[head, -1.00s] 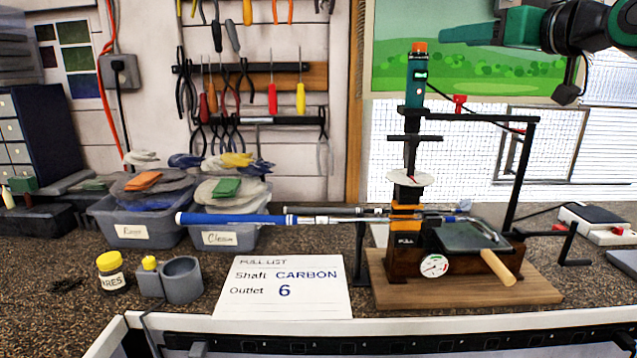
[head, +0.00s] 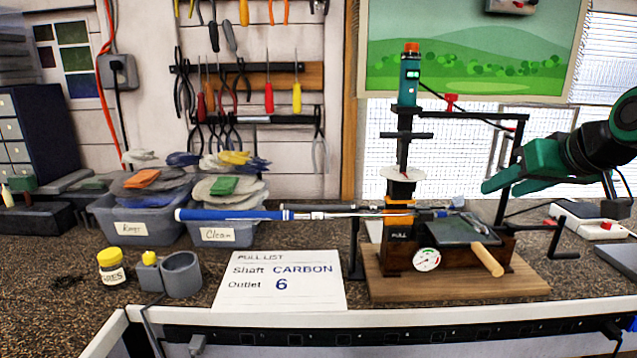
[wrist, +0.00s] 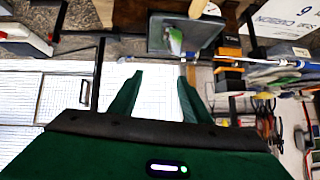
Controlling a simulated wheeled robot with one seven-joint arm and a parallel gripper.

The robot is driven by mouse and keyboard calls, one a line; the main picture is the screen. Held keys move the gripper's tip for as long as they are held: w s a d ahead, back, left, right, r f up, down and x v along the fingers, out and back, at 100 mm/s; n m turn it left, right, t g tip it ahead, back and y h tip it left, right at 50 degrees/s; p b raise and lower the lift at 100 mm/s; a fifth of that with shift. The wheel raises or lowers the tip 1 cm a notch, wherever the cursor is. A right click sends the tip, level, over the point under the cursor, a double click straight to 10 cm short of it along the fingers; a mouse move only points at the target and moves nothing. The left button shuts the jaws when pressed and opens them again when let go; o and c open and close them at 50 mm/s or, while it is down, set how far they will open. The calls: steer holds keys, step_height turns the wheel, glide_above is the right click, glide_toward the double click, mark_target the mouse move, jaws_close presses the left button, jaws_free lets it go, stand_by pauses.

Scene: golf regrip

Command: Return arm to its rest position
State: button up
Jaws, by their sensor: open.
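My gripper (head: 500,188) is open and empty at the right side of the head view, with its green fingers pointing left. It is in the air to the right of the pull rig's black post and frame. In the wrist view its two green fingers (wrist: 155,88) are spread apart with nothing between them. The club with the blue grip (head: 235,215) lies level across the rig (head: 400,230), its shaft passing through the orange-banded clamp. My gripper does not hold the club.
A pull-list card (head: 280,282) lies on the bench in front. Bins of rags (head: 225,232) stand at the left. The black frame arm (head: 518,150) rises close to my fingers. A white box (head: 590,225) sits at the back right.

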steer(key=s+d+f+m+g, duration=0.1)
steer(key=s+f+m+g, duration=0.1)
steer(key=s+f, duration=0.5)
steer(key=s+d+f+m+g, duration=0.2)
steer(key=s+f+g, duration=0.3)
steer(key=s, duration=0.5)
steer(key=s+d+f+m+g+h, duration=0.1)
steer(key=s+d+f+m+g, duration=0.1)
steer(key=s+f, duration=0.7)
steer(key=shift+s+f+g, duration=0.25)
steer(key=shift+f+g, duration=0.2)
steer(key=shift+g, duration=0.25)
steer(key=shift+w+f, duration=0.25)
steer(key=shift+w, duration=0.4)
